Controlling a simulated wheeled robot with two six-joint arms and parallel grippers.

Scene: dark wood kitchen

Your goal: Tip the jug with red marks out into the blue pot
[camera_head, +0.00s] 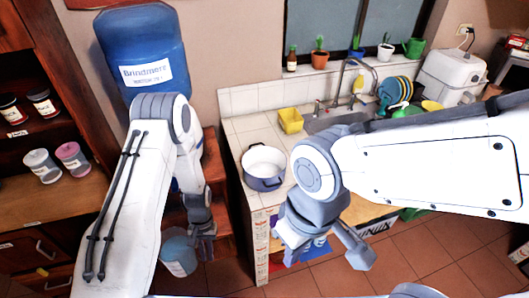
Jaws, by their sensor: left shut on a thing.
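The blue pot (263,180) stands on the tiled counter, with its white inside facing up and looking empty. My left gripper (202,238) is low, left of the counter. It is shut at the right side of a light blue container with a pale label (178,254), which looks like the jug. Red marks on it cannot be made out, and the grip is partly hidden. My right gripper (324,243) is open and empty, in front of the counter, to the right of and below the pot in the picture.
A yellow container (290,120) stands behind the pot, beside the sink (335,120). A large blue water bottle (142,50) stands behind my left arm. Wooden shelves with jars (40,165) are at left. Tiled floor (430,255) is clear at right.

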